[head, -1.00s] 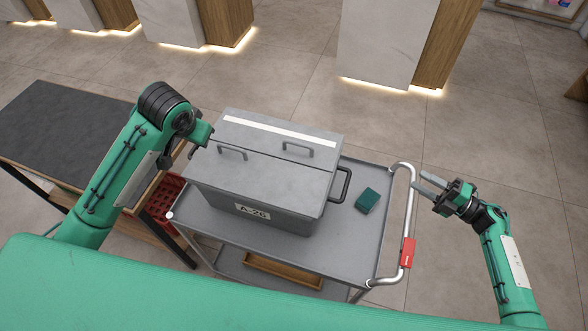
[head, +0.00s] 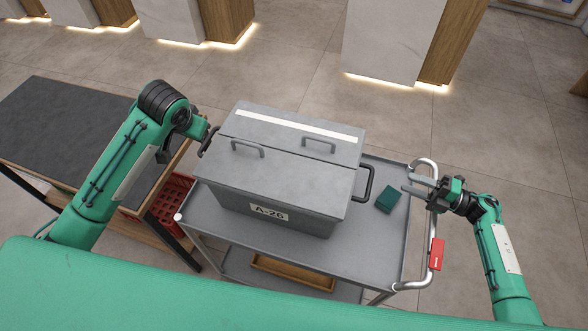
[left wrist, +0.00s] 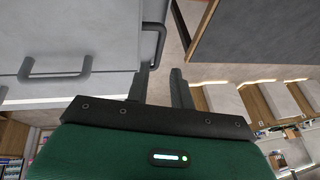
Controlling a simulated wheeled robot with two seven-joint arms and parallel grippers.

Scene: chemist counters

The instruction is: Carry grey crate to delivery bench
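The grey crate (head: 285,180) is a lidded box labelled A-26, standing upright on a grey trolley (head: 350,245). It has a dark handle (head: 365,185) on its right end and another (head: 207,141) on its left end. My left gripper (head: 203,131) is beside the left end handle. In the left wrist view its two fingers (left wrist: 160,85) are apart, with the crate's end handle (left wrist: 158,42) close beyond the left finger; no grip on it shows. My right gripper (head: 418,186) is open and empty at the trolley's right end, apart from the crate. Which bench is the delivery bench is unclear.
A dark-topped bench (head: 70,125) stands at left, with a red crate (head: 172,200) near it. A small green box (head: 387,199) lies on the trolley right of the crate. The trolley's push rail (head: 432,215) is by my right gripper. Tiled floor (head: 290,70) is clear behind.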

